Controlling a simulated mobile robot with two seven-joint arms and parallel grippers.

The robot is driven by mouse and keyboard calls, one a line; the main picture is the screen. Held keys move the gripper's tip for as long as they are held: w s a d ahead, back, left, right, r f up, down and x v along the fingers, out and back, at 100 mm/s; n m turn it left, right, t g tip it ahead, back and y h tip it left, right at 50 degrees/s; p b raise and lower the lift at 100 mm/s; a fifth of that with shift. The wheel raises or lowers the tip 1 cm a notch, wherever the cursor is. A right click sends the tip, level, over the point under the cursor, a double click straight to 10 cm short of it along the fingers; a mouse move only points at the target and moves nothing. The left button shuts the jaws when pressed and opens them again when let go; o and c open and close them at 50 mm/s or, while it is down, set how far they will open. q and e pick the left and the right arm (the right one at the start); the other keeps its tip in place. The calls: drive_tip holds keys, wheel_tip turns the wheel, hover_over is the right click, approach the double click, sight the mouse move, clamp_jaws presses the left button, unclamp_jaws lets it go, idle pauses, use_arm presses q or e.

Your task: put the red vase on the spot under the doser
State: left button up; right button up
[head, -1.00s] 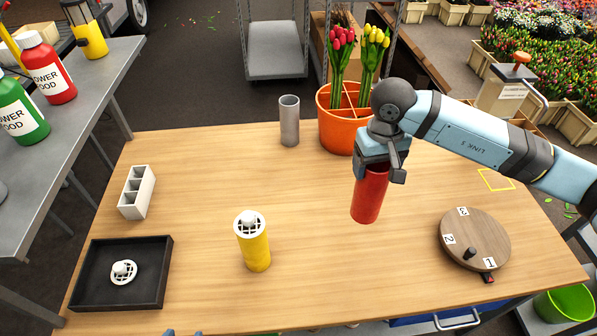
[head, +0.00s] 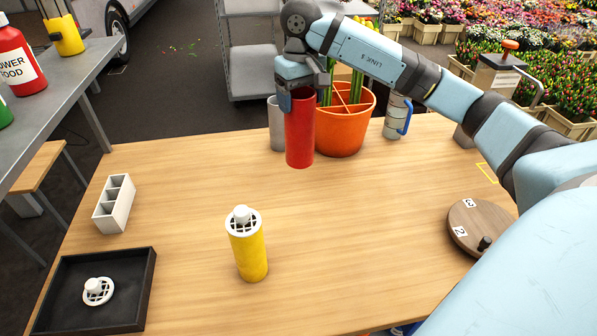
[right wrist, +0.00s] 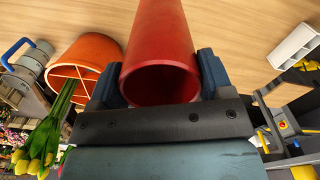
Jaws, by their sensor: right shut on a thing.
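The red vase (head: 300,135) is upright in my right gripper (head: 297,88), whose fingers are shut on its upper part. It hangs in front of the orange bucket and the grey vase, seemingly above the table. In the right wrist view the red vase (right wrist: 160,45) sits between the two fingers (right wrist: 158,82), its open mouth towards the camera. The doser (head: 492,85), with an orange knob and a side handle, stands at the right, partly behind my right arm. A yellow outlined spot (head: 486,172) shows on the table near it, partly covered by my arm. My left gripper is not in view.
A yellow vase (head: 248,255) with a white grid lid stands mid-table. The orange bucket (head: 342,135), grey vase (head: 275,125) and a blue-handled jug (head: 397,118) stand at the back. A round numbered turntable (head: 470,228) is at right; a black tray (head: 60,325) and white holder (head: 114,205) at left.

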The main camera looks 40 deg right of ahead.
sight(300, 161)
wheel_tip(300, 161, down, 18)
drive_tip(key=shift+r+p, duration=0.15)
drive_tip(key=shift+p, duration=0.15)
drive_tip(key=o, duration=1.4)
